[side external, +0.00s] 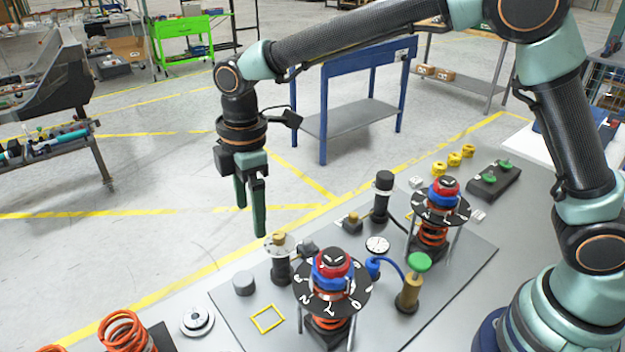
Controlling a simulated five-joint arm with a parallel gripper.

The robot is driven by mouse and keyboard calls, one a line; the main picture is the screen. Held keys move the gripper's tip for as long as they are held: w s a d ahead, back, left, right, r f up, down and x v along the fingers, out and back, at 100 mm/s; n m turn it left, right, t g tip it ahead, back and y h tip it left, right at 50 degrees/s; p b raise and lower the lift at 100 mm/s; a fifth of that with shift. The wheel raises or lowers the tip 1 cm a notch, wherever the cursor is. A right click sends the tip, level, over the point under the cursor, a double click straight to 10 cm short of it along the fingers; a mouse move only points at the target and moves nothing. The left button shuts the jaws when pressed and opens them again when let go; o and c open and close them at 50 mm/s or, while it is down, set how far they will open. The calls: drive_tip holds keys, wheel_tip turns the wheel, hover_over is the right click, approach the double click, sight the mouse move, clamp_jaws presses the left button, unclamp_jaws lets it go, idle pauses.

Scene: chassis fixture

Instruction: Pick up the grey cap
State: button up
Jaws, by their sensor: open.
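The grey cap (244,283) is a short grey cylinder. It stands upright on the left part of the grey fixture plate (440,307), behind a yellow square outline (267,319). My gripper (251,220) hangs above the cap's area with its two dark green fingers pointing down. The fingers are apart, with nothing between them. In the picture the fingertips are above the cap and slightly to its right, not touching it. The exact height and depth offset is hard to judge from this single view.
A black post with a clear disc (281,246) stands close right of the cap. Two spring towers with numbered black dials (333,287) (440,207) stand on the plate. A round silver part (197,320) lies left of the plate.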

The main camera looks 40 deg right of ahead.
wheel_tip(320, 180, down, 2)
drive_tip(key=a+n, duration=0.1)
drive_tip(key=a, duration=0.1)
hover_over(243, 277)
drive_tip(key=shift+n, duration=0.3)
drive_tip(key=f, duration=0.7)
drive_tip(key=shift+s+d+f, duration=0.2)
drive_tip(key=shift+s+d, duration=0.05)
drive_tip(key=shift+w+a+f, duration=0.1)
drive_tip(key=shift+a+f, duration=0.05)
drive_tip(key=shift+f, duration=1.2)
drive_tip(key=shift+w+a+f, duration=0.1)
drive_tip(key=shift+a+f, duration=0.05)
drive_tip(key=shift+f, duration=1.15)
drive_tip(key=shift+c, duration=0.3)
clamp_jaws()
